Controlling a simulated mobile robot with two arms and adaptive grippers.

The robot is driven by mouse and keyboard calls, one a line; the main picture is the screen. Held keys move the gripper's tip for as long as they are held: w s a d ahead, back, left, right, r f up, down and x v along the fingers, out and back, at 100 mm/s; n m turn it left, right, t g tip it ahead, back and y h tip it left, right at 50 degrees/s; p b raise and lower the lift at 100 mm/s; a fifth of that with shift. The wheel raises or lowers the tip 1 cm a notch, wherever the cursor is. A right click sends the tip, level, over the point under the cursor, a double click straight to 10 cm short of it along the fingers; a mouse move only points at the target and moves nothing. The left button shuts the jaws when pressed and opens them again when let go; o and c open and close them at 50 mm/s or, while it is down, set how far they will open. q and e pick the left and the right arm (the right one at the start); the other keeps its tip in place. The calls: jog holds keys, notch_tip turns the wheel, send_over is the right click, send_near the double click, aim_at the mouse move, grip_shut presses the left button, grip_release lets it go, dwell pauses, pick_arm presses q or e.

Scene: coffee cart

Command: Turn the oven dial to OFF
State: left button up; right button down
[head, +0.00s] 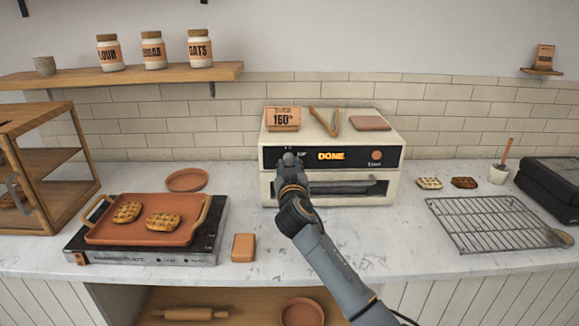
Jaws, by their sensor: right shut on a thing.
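The cream toaster oven (268,186) stands on the counter against the tiled wall. Its black front panel has a lit orange display reading DONE (331,156) and a round orange button (376,155) at the right. My right gripper (290,160) is at the left end of this panel, shut on the oven dial. The gripper hides the dial and most of the markings around it, so I cannot read the dial's setting. My left gripper is not in view.
A terracotta tray (137,237) with two waffles sits on a hotplate at left. A wire rack (480,224) lies at right. A 160° sign (283,118), tongs (325,121) and a flat block are on the oven. The counter before the oven is mostly clear.

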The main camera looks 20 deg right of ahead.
jog(key=n+p, duration=0.1)
jog(key=n, duration=0.2)
jog(key=n+p, duration=0.2)
jog(key=n, duration=0.1)
jog(key=shift+r+n, duration=0.2)
jog(key=shift+n, duration=0.2)
jog(key=n+p, duration=0.1)
jog(key=n, duration=0.2)
jog(key=shift+n+p, duration=0.3)
jog(key=shift+p, duration=0.1)
jog(key=n+p, duration=0.2)
jog(key=n, duration=0.1)
jog(key=shift+r, duration=0.1)
jog(key=n+p, duration=0.1)
jog(key=n, duration=0.3)
jog(key=shift+p, duration=0.4)
jog(key=n+p, duration=0.2)
jog(key=n, duration=0.1)
jog(key=shift+g+h, duration=0.3)
jog(key=shift+h, duration=0.1)
jog(key=n+p, duration=0.1)
jog(key=n, duration=0.2)
jog(key=shift+n, duration=0.4)
jog(key=shift+n+p, duration=0.85)
jog(key=shift+n, duration=0.45)
